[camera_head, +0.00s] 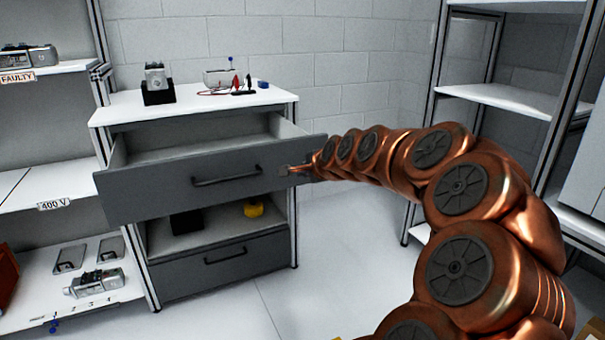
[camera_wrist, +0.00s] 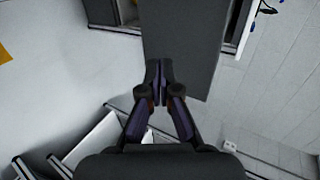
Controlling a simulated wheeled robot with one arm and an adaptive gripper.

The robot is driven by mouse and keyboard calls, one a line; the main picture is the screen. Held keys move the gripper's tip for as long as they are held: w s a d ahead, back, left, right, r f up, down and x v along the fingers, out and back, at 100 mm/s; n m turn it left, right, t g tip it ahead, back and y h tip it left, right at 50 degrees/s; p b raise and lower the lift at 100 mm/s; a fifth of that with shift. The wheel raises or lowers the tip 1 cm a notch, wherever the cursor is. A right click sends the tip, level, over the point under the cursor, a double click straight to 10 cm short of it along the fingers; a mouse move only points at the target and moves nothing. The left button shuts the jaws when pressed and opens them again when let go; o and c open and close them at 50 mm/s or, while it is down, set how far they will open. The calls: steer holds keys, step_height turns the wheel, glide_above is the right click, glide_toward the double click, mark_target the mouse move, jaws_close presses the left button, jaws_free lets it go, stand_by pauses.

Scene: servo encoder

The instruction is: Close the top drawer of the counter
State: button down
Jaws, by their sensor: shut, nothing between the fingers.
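The counter (camera_head: 275,96) has a white top and stands against the wall. Its top drawer (camera_head: 150,188) is pulled out, with a dark grey front, a black bar handle (camera_head: 227,177) and a pale, empty-looking interior. My gripper (camera_head: 288,170) is at the right end of the drawer front, to the right of the handle. In the wrist view, the shut, empty fingers (camera_wrist: 159,70) point at the dark drawer front (camera_wrist: 180,40) and overlap its lower part. I cannot tell whether they touch it.
A lower drawer (camera_head: 220,262) is shut. The open shelf between holds a black box (camera_head: 186,221) and a yellow item (camera_head: 253,209). Devices and test leads (camera_head: 242,85) lie on the counter top. Shelving stands on both sides. The floor (camera_head: 330,240) before the counter is clear.

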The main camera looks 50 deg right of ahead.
steer(key=w+r+b+x, duration=0.1)
steer(key=b+x, duration=0.1)
steer(key=x, duration=0.9)
steer(key=shift+d+r+b, duration=0.15)
steer(key=shift+r+b, duration=0.15)
steer(key=shift+r, duration=0.05)
